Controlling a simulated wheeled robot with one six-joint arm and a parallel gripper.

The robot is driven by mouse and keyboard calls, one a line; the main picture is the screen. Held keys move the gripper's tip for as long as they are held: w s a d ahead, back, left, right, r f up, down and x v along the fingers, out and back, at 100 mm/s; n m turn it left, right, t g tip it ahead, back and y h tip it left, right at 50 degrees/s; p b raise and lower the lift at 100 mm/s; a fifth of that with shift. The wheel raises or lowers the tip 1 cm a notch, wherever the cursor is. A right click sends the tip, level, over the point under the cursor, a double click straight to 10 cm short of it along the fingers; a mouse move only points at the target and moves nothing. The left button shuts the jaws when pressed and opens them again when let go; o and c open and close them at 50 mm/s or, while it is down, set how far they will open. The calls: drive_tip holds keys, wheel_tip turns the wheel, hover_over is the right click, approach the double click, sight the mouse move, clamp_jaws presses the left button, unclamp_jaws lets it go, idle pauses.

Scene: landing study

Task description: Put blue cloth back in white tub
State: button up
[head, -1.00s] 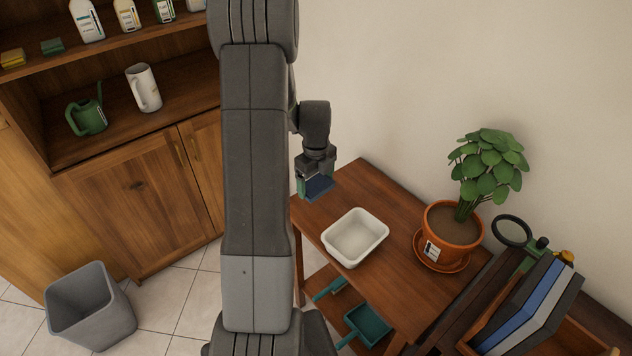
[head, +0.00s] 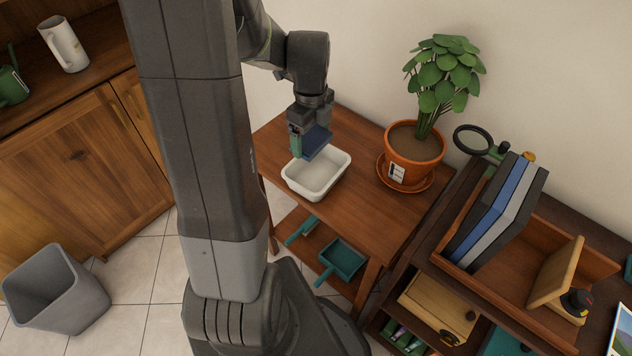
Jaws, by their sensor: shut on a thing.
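The blue cloth (head: 317,143) is held in my gripper (head: 306,150), which is shut on it. The cloth looks dark blue and flat, just above the back left rim of the white tub, as seen in the head view. The white tub (head: 330,185) stands on the wooden table, and the part of its inside that shows looks empty. The gripper and cloth hide part of the table behind the tub. I cannot tell the exact height of the cloth over the rim.
A potted plant (head: 412,143) on an orange saucer (head: 383,172) stands right of the tub. A teal dustpan (head: 343,260) lies on the shelf below. A grey bin (head: 55,300) is on the floor at left. Upright binders (head: 497,215) stand in a wooden tray at right.

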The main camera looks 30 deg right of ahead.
sight(317, 177)
drive_tip(key=shift+s, duration=0.8)
drive_tip(key=shift+s+f, duration=0.1)
drive_tip(key=shift+s, duration=0.2)
wheel_tip(317, 177, down, 10)
drive_tip(key=shift+r+b, duration=0.2)
drive_tip(key=shift+b, duration=0.55)
drive_tip(key=shift+s, duration=0.1)
drive_tip(key=shift+f, duration=0.2)
drive_tip(key=o, duration=0.7)
drive_tip(key=shift+d, duration=0.1)
drive_tip(key=shift+o, duration=0.2)
drive_tip(key=shift+r, duration=0.15)
